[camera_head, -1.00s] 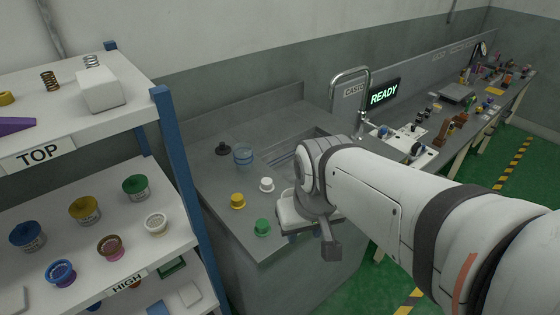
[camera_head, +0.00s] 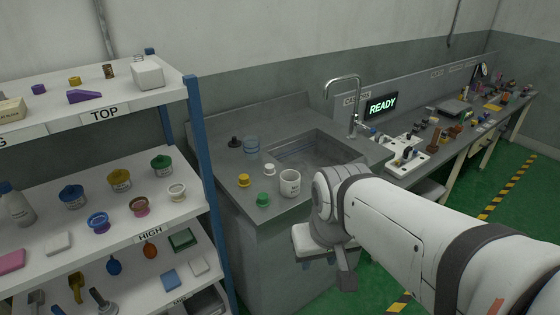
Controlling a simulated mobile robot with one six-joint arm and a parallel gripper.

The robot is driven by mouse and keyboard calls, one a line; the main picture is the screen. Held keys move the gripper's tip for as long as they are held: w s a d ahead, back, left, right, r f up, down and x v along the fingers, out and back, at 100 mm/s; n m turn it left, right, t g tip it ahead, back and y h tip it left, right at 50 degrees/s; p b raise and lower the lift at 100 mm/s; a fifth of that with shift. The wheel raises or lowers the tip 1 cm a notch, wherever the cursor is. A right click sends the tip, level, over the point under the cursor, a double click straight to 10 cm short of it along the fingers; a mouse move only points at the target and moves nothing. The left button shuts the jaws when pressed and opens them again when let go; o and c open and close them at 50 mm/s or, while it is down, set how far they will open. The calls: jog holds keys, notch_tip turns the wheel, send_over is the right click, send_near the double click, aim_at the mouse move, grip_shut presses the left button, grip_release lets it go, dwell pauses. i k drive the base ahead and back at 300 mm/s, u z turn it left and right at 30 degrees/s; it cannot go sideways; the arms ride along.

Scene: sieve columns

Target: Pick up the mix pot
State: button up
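A white pot (camera_head: 290,184) with small dark lettering stands upright near the front edge of the grey sink counter. The lettering is too small to read, but it looks like the mix pot. My gripper (camera_head: 345,279) points down beyond the counter's front edge, to the right of the pot and lower in the picture. It is apart from the pot. My wrist hides most of the gripper, so its fingers and any opening between them do not show clearly.
Green (camera_head: 263,199), yellow (camera_head: 244,180) and white (camera_head: 269,169) small pieces and a clear blue jar (camera_head: 251,145) stand left of the pot. The sink basin (camera_head: 318,150) and tap (camera_head: 354,105) lie behind. A loaded shelf rack (camera_head: 203,160) stands at left.

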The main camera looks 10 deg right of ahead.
aim_at(290, 184)
jog(key=u, duration=0.15)
jog(key=i, duration=0.9)
jog(key=z, duration=0.05)
